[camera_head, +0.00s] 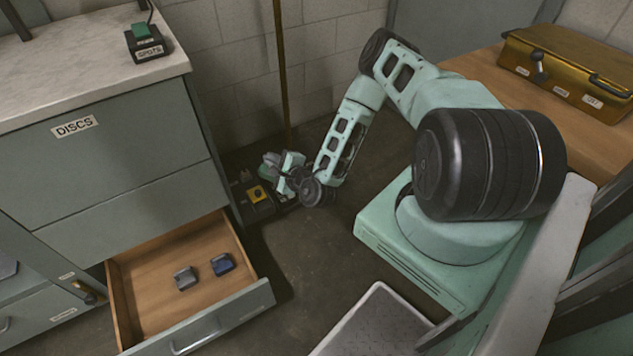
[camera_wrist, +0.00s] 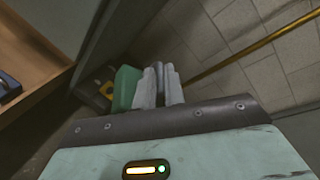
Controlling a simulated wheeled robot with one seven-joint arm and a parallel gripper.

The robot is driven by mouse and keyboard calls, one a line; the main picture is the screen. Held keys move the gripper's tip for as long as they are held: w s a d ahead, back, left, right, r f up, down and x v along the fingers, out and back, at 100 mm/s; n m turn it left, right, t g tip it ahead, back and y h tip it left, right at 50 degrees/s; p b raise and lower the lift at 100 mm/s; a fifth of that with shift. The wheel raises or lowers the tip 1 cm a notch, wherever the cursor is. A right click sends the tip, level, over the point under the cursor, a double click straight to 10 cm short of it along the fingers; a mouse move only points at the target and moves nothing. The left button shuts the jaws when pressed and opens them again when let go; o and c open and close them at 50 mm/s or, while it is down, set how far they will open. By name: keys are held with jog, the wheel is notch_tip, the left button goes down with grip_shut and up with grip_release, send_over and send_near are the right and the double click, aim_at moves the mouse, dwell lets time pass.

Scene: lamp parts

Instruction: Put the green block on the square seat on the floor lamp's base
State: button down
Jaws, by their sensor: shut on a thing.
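The green block (camera_wrist: 125,88) shows in the wrist view at the left side of my gripper's grey fingers (camera_wrist: 160,86). My gripper (camera_head: 279,172) is shut on it, low over the floor lamp's base. In the head view a bit of green (camera_head: 269,159) shows at the gripper, mostly hidden by it. My gripper and wrist cover part of the base. The square seat cannot be made out.
A brass pole (camera_head: 281,65) rises behind my gripper. The DISCS cabinet (camera_head: 110,150) stands close on the left, its open drawer (camera_head: 190,255) holding a grey and a blue piece. A green-topped SPOTS box (camera_head: 146,43) sits on the counter. The floor in front is clear.

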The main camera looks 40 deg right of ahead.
jog(key=w+d+f+m+h+b, duration=0.1)
jog(key=w+d+f+b, duration=0.3)
jog(key=f+b, duration=0.15)
jog(key=w+d+f+h+b, duration=0.1)
jog(key=w+d+f+b, duration=0.35)
jog(key=f, duration=0.25)
jog(key=w+d+f+m+g+h+b, duration=0.1)
jog(key=w+d+f+m+h+b, duration=0.3)
jog(key=d+f+b, duration=0.85)
jog(key=w+d+f+m+g+h+b, duration=0.1)
jog(key=w+d+f+b, duration=0.7)
jog(key=d+b, duration=0.7)
jog(key=f+b, duration=0.3)
jog(key=s+f+b, duration=0.1)
jog(key=f+b, duration=0.2)
jog(key=f, duration=0.1)
jog(key=f+b, duration=0.3)
jog(key=shift+s+d+f, duration=0.25)
jog(key=shift+d, duration=0.15)
jog(key=c, duration=1.8)
grip_release()
jog(key=shift+f, duration=0.25)
jog(key=o, duration=0.3)
